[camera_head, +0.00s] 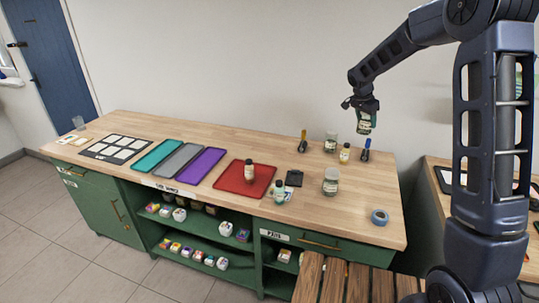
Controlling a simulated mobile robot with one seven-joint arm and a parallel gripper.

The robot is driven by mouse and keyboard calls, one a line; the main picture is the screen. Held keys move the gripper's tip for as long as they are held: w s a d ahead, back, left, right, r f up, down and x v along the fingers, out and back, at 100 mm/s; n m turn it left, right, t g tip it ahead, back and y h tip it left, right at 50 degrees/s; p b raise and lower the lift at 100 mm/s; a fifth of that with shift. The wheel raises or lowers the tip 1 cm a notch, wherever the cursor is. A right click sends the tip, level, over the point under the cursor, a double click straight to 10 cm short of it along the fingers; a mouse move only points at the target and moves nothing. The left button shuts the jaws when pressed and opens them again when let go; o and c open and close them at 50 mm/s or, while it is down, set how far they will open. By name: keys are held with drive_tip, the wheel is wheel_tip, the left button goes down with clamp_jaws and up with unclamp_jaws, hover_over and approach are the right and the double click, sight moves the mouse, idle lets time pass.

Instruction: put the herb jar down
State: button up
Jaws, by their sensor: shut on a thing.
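My gripper (361,103) hangs high above the right part of the wooden counter (130,124). It is shut on the herb jar (366,122), a small clear jar with greenish contents and a pale label. The jar is slightly tilted and well clear of the counter top, in front of the wall in this view. My fingers hide its top.
Below stand jars (331,182) and (330,144), a small bottle (345,153), upright tools (303,141) and (366,149), and a tape roll (379,217). A red tray (230,184) holds a bottle (249,171). Bare wood lies right of the jars.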

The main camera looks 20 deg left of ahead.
drive_tip(key=w+a+n+y, duration=0.1)
drive_tip(key=w+a+n, duration=0.1)
drive_tip(key=a, duration=0.9)
drive_tip(key=w+a+n, duration=0.2)
drive_tip(key=a, duration=1)
drive_tip(key=s+a+n+t+y, duration=0.1)
drive_tip(key=s+a+n, duration=0.1)
drive_tip(key=a, duration=0.9)
drive_tip(key=s+a+n+y, duration=0.1)
drive_tip(key=s+a+n, duration=0.15)
drive_tip(key=a, duration=0.95)
drive_tip(key=f, duration=2)
drive_tip(key=shift+s+d+f, duration=0.15)
drive_tip(key=shift+d, duration=0.05)
drive_tip(key=o, duration=1.1)
drive_tip(key=shift+f, duration=0.15)
drive_tip(key=shift+o, duration=0.2)
drive_tip(key=v, duration=1.2)
